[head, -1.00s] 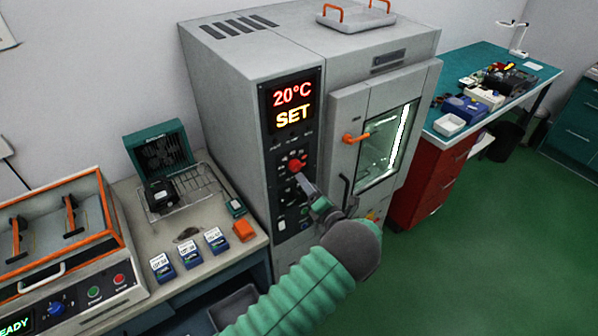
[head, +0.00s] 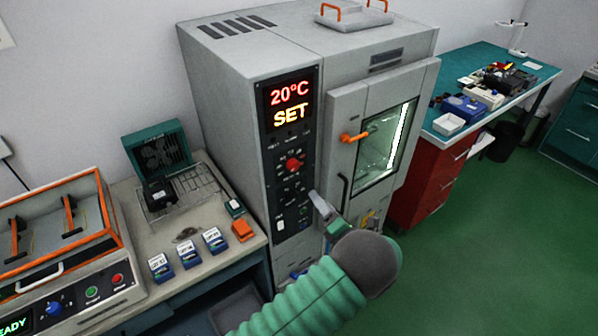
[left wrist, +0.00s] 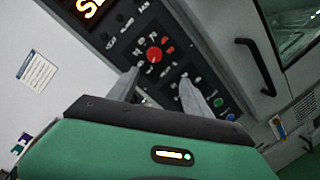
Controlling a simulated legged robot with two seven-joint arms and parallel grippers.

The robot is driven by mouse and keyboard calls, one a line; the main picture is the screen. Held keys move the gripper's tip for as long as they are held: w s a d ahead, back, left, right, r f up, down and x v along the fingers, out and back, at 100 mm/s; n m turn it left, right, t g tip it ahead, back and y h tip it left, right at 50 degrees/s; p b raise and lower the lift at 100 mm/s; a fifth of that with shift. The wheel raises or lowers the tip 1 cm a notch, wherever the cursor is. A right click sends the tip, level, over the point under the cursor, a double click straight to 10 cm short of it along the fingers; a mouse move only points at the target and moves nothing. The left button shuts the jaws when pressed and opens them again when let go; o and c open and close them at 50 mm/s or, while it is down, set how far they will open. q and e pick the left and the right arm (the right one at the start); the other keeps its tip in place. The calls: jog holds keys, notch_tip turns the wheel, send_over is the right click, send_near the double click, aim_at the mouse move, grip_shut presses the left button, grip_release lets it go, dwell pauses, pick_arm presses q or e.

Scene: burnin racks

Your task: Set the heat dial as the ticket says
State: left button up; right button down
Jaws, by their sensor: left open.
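The heat dial, a red knob (head: 293,164), sits on the black control panel (head: 302,187) of the grey oven cabinet. It also shows in the left wrist view as a red knob (left wrist: 154,54) with small labels around it. The display (head: 289,102) above it reads 20°C and SET. My left gripper (head: 316,200) is just below and right of the dial, apart from it. In the left wrist view its two fingers (left wrist: 160,88) are spread with nothing between them. My right gripper is not in view. No ticket can be read clearly; a white sheet (left wrist: 38,71) shows on the wall.
The oven door (head: 375,130) with an orange handle (head: 354,137) is shut, right of the panel. A bench (head: 197,277) at left holds several small blue-and-white boxes, a teal case (head: 157,150) and an orange-framed machine (head: 62,250).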

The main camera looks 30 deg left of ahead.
pick_arm(q)
jog(key=v, duration=0.4)
jog(key=shift+s+d+b, duration=0.2)
jog(key=shift+d+b, duration=0.1)
jog(key=shift+b, duration=0.05)
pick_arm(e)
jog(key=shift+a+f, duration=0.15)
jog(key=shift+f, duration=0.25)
pick_arm(q)
jog(key=shift+a+f+b, duration=0.1)
jog(key=shift+a+b, duration=0.1)
jog(key=shift+b, duration=0.2)
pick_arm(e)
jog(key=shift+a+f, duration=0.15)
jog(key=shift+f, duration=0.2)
pick_arm(q)
jog(key=shift+f, duration=0.1)
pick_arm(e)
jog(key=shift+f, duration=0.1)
